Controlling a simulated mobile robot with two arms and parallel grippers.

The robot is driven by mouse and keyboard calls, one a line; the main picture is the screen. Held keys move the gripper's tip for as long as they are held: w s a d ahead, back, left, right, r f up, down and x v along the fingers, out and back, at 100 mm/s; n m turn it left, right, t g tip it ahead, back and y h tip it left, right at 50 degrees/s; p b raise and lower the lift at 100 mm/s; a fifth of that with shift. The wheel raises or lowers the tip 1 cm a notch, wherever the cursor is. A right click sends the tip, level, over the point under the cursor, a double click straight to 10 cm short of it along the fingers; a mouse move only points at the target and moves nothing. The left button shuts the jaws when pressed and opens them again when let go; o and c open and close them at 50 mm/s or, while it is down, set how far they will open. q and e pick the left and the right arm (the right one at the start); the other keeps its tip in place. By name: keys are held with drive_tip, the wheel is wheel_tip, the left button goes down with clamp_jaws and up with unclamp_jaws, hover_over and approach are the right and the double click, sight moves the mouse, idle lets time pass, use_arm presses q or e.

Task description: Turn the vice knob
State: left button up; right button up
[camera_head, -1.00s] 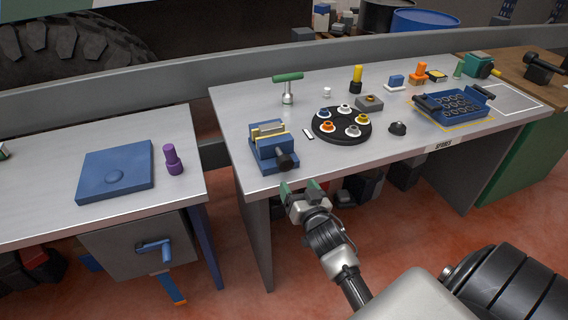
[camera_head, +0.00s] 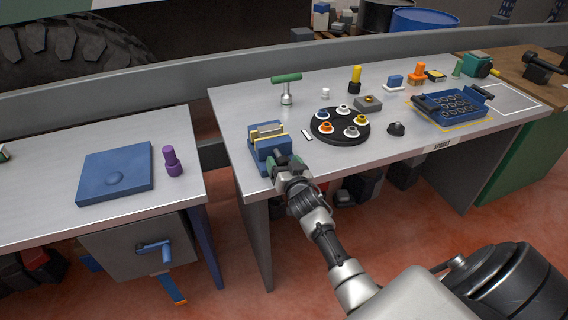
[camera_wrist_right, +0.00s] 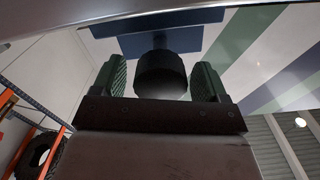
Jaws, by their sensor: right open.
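The blue vice (camera_head: 262,143) with yellowish jaws stands at the front left corner of the right-hand metal table. Its dark knob (camera_wrist_right: 161,76) faces the table's front edge and is mostly hidden by my gripper in the head view. My right gripper (camera_head: 284,162) is at the knob and open. In the right wrist view its two green-padded fingers (camera_wrist_right: 160,82) stand on either side of the black knob, with a visible gap on each side. The blue vice body (camera_wrist_right: 161,40) shows behind the knob. My left gripper is not in view.
A green T-handle tool (camera_head: 287,88) stands behind the vice. A round black tray (camera_head: 341,139) with several coloured rings and a small white piece (camera_head: 307,135) lie to its right. A second table (camera_head: 50,215) with a blue plate stands left, across a gap.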

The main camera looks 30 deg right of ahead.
drive_tip(key=c, duration=0.9)
drive_tip(key=shift+n, duration=0.3)
drive_tip(key=n, duration=0.5)
drive_tip(key=shift+a+n+b, duration=0.15)
drive_tip(key=shift+n+b, duration=0.15)
drive_tip(key=shift+b, duration=0.05)
drive_tip(key=n+b, duration=0.1)
drive_tip(key=n, duration=0.4)
drive_tip(key=shift+f, duration=0.1)
drive_tip(key=n, duration=0.5)
drive_tip(key=shift+a+n+b, duration=0.1)
drive_tip(key=shift+n+b, duration=0.25)
drive_tip(key=shift+n, duration=0.05)
drive_tip(key=n, duration=0.4)
drive_tip(key=shift+n, duration=0.4)
